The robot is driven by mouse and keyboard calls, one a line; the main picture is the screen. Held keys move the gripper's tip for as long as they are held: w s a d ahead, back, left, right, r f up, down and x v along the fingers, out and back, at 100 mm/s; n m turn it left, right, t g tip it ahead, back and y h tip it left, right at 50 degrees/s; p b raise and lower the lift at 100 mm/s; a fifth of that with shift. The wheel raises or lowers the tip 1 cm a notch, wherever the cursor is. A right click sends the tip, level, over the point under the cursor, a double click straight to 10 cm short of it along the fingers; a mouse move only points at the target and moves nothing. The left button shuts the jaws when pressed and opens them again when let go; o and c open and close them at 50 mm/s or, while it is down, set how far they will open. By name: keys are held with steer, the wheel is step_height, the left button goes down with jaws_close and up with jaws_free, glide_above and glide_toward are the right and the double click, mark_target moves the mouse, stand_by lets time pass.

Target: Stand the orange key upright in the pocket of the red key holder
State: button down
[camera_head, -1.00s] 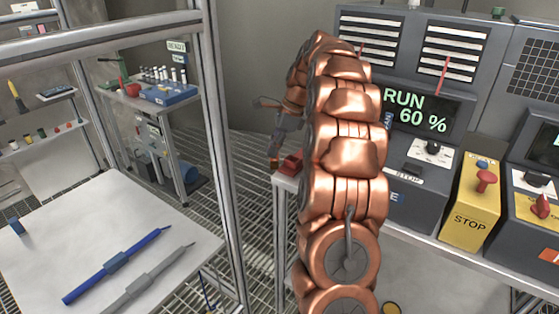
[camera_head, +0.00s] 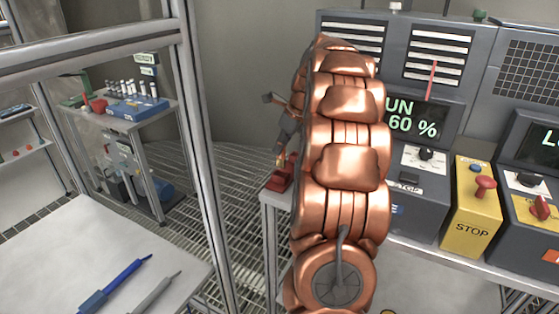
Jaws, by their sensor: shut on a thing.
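The red key holder (camera_head: 278,181) sits on the corner of a pale table, left of my copper arm, which hides part of that table. My dark grey gripper (camera_head: 283,154) points down just above the holder and shows small beside the arm. It is shut on the orange key (camera_head: 281,161), of which only a small orange-yellow bit shows below the fingers. The key is over the holder. I cannot tell whether its lower end is inside the pocket or only above or behind it.
My arm blocks the centre. A console with a yellow STOP box (camera_head: 471,210) stands to the right. A steel frame post (camera_head: 205,150) rises on the left.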

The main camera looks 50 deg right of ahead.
mark_target(281, 159)
steer(key=shift+f+p, duration=0.4)
steer(key=shift+f, duration=2.1)
steer(key=shift+f, duration=0.1)
steer(key=c, duration=1.2)
jaws_free()
steer(key=b+v, duration=0.2)
steer(key=v, duration=1)
